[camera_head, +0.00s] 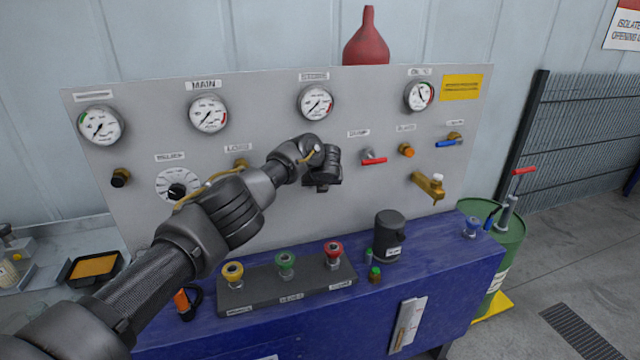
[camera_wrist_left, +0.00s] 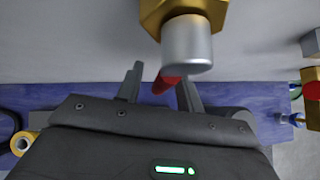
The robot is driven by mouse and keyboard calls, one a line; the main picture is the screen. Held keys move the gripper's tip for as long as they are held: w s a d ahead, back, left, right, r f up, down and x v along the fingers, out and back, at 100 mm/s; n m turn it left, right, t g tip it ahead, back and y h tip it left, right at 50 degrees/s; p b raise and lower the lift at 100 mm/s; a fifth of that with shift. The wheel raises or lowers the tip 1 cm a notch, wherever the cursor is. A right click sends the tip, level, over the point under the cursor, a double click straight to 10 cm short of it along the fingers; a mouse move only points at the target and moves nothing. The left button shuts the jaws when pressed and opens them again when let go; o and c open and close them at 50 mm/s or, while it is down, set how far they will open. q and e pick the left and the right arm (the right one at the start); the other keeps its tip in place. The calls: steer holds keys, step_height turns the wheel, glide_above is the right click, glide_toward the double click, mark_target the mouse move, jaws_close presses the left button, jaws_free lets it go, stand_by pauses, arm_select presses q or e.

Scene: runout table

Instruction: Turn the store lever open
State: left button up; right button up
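In the left wrist view, a brass valve body (camera_wrist_left: 182,12) with a silver cap (camera_wrist_left: 187,44) stands close in front of my left gripper (camera_wrist_left: 160,92). A red lever (camera_wrist_left: 166,82) shows below the cap, between the two spread fingers. I see no clear contact; the cap hides part of it. In the head view my left gripper (camera_head: 322,181) is at the panel's middle and hides this valve. The panel labels are too small to read surely, so I cannot confirm which lever is the store one. My right gripper is out of view.
Right of the gripper on the panel (camera_head: 300,225) are another red lever (camera_head: 374,160), an orange knob (camera_head: 406,150), a blue lever (camera_head: 448,143) and a brass tap (camera_head: 428,186). Below, the blue bench (camera_head: 440,265) carries a knob block (camera_head: 262,296) and a dark cup (camera_head: 389,236).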

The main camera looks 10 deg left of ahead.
arm_select(q)
steer(key=b+v, duration=0.2)
steer(key=v, duration=0.8)
steer(key=shift+s+r, duration=0.25)
steer(key=shift+r, duration=0.05)
steer(key=shift+d, duration=0.1)
